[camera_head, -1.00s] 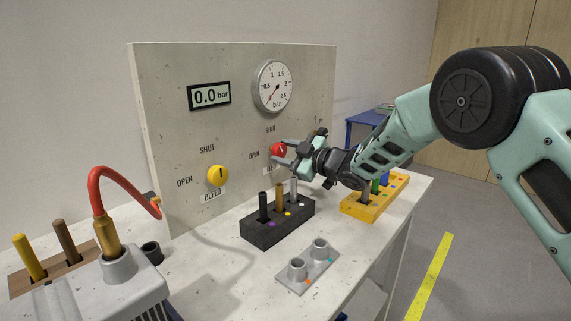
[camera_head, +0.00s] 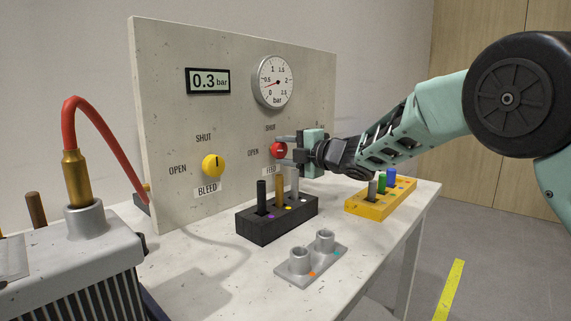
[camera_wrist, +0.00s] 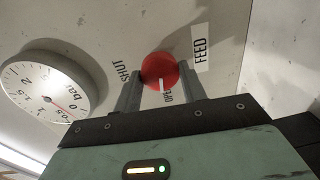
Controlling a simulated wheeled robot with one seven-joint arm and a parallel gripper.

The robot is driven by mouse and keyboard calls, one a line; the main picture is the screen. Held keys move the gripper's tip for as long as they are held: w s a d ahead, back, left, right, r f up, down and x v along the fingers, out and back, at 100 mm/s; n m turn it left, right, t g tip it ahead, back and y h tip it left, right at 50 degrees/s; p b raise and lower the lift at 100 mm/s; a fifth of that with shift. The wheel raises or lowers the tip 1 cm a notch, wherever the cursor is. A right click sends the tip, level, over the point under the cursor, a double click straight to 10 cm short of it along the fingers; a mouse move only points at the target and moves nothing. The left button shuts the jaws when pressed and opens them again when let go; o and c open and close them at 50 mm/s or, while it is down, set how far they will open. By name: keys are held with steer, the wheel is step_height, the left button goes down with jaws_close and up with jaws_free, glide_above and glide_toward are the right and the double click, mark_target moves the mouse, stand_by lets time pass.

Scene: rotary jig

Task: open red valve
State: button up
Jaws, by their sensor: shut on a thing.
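The red valve (camera_head: 278,150) is a round knob on the upright panel, above the FEED label. It also shows in the wrist view (camera_wrist: 159,69), with one finger on each side of it. My gripper (camera_head: 283,151) is shut on the knob. The white mark on the knob lies about level in the head view and points toward OPEN in the wrist view. The digital display (camera_head: 208,81) reads 0.3 bar. The round gauge (camera_head: 272,82) hangs above the red valve, and it also shows in the wrist view (camera_wrist: 45,88).
The yellow BLEED valve (camera_head: 213,165) has its mark upright, toward SHUT. A black block with pegs (camera_head: 262,229), a grey two-socket plate (camera_head: 311,272) and a yellow block with pegs (camera_head: 379,206) stand on the bench below my arm. A red hose (camera_head: 104,120) curves at the left.

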steer(key=shift+f+n+b, duration=0.15)
steer(key=shift+n+b, duration=0.65)
steer(key=o, duration=1)
steer(key=shift+d, duration=0.1)
steer(key=v, duration=1.7)
steer(key=shift+s, duration=0.3)
